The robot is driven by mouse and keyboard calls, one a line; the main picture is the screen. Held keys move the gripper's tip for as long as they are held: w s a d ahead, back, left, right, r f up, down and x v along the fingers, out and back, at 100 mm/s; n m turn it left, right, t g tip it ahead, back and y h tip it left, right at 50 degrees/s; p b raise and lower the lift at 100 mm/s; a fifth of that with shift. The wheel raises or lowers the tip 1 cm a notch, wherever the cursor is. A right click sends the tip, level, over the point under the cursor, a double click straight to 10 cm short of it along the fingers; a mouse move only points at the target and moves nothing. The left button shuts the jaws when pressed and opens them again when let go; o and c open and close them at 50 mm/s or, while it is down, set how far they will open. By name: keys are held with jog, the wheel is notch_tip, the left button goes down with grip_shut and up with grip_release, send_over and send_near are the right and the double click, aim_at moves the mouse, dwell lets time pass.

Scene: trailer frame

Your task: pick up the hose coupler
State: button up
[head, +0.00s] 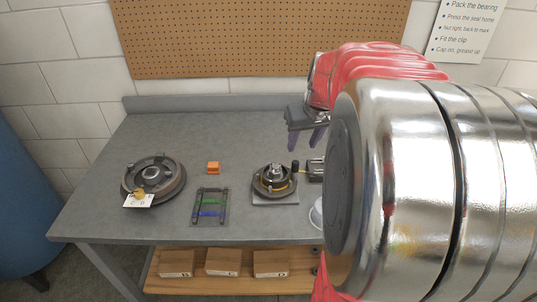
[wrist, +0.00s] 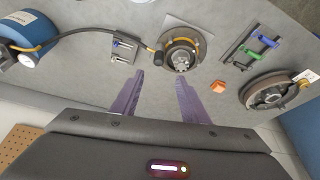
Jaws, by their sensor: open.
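A dark hose (wrist: 95,31) runs across the bench and ends in a black piece (wrist: 157,57), which looks like the hose coupler. This piece lies right beside the hub (wrist: 181,54); I cannot tell whether they touch. In the head view the black end (head: 295,166) shows just right of the hub (head: 275,178). My gripper (wrist: 158,95) is open and empty, its two purple fingers apart, with the black end beyond and between them in the wrist view. In the head view the gripper (head: 307,138) hangs above the back of the bench. My arm hides the bench's right side.
A grey bench (head: 120,220) carries a brake drum (head: 153,179) with a tag, an orange block (head: 213,168) and a rack (head: 210,206) with green and blue pieces. A small grey holder (wrist: 123,50) stands left of the hub in the wrist view.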

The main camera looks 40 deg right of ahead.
aim_at(296, 162)
jog(key=x, duration=0.8)
jog(key=shift+f, duration=0.25)
jog(key=shift+w, duration=0.1)
jog(key=shift+x, duration=2.65)
jog(key=shift+d, duration=0.2)
grip_shut()
